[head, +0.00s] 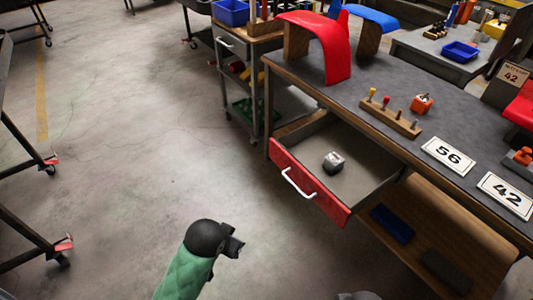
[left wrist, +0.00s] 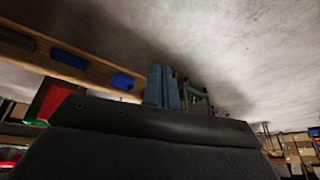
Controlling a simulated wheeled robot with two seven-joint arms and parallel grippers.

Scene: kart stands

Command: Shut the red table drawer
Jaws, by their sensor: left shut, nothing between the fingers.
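The red table drawer (head: 308,184) is pulled out of the grey-topped table (head: 385,92) in the head view. Its red front has a white bar handle, and a small grey metal part (head: 333,162) lies inside. My left gripper (head: 238,246) is low in front of the drawer, to the left of and apart from its front, with its fingers shut and empty. In the left wrist view its fingers (left wrist: 163,88) stand close together. My right gripper is not in view.
A wooden rack of tools (head: 388,117), an orange part (head: 421,104) and number cards 56 (head: 448,156) and 42 (head: 506,195) are on the table. A lower shelf (head: 435,235) runs beneath. A cart (head: 240,70) stands behind the drawer. The floor at left is open.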

